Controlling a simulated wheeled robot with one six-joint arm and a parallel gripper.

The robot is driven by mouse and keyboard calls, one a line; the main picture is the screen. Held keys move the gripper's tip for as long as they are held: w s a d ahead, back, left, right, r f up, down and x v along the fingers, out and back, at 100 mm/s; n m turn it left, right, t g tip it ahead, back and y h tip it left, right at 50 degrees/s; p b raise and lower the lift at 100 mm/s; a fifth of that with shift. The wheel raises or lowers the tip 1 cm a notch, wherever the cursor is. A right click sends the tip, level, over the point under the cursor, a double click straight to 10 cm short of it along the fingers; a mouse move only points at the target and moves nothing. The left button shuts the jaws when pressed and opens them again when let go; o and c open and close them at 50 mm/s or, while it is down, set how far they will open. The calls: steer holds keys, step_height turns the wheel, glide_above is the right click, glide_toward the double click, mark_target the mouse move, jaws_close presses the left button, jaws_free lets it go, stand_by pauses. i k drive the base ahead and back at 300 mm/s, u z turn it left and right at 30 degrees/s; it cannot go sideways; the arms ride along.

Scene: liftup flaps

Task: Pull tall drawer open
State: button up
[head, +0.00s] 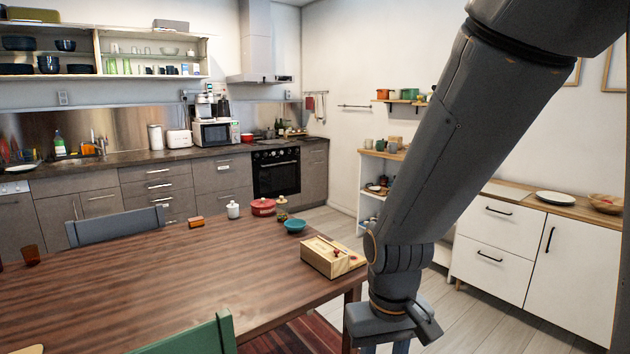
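A white cabinet (540,262) stands at the right against the wall. It has two stacked drawer fronts, an upper one (497,222) and a lower one (488,262), each with a black horizontal handle. To their right is a tall white front (577,262) with a black vertical handle (550,240). All these fronts look closed. I cannot tell for sure which front is the tall drawer. My gripper (388,328) hangs low in front of the table's right end, left of the cabinet and apart from it. Its fingers are not clearly visible.
A wooden table (180,275) fills the left foreground, bearing a wooden box (332,257), a teal bowl (295,225) and red pots (263,207). Chairs (195,340) stand around it. A white shelf (372,185) is behind my arm. Floor (480,310) before the cabinet is clear.

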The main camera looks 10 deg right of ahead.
mark_target(314, 172)
steer(key=z, duration=1)
steer(key=i, duration=4.25)
steer(key=u, duration=1.55)
steer(key=i, duration=4.25)
steer(key=z, duration=0.1)
